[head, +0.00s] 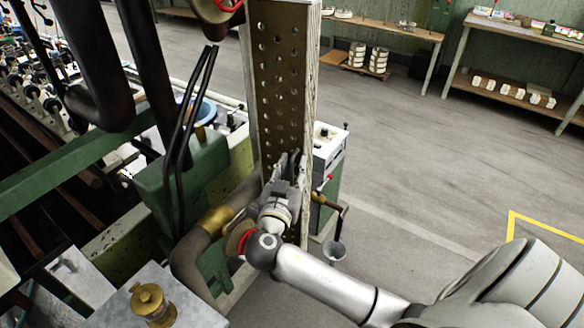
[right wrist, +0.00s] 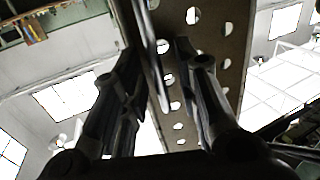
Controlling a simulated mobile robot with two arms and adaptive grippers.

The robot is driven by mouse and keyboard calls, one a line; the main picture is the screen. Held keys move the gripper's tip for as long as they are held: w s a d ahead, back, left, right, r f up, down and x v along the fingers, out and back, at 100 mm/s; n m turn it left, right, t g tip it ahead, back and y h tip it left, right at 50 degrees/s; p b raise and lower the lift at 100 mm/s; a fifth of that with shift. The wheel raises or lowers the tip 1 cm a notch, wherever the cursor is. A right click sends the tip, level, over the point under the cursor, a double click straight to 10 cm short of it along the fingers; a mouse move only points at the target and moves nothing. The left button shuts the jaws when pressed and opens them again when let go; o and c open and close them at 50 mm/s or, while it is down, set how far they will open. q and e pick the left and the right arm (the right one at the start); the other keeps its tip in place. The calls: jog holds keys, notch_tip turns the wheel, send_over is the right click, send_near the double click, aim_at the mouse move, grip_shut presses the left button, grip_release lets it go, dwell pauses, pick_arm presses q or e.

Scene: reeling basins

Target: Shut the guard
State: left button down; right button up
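The guard (head: 278,75) is a tall brown perforated metal panel, upright in the middle of the head view. A pale strip runs along its right side. My right gripper (head: 288,160) is in front of its lower part, fingers pointing up. In the right wrist view the fingers (right wrist: 158,55) stand apart, with a thin grey bar or edge between them. The perforated panel (right wrist: 215,70) rises behind the right finger. Gaps show beside the bar, so I see no firm grip; any contact is hard to tell. My left gripper is not in view.
A brown pipe (head: 190,255) and green machine housing (head: 185,180) are close on the left. A white-topped box (head: 328,145) stands behind the guard at right. A brass fitting (head: 152,303) is at lower left. The grey floor (head: 430,150) at right is open; shelves line the back.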

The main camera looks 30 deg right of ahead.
jog(key=shift+c, duration=0.4)
grip_shut()
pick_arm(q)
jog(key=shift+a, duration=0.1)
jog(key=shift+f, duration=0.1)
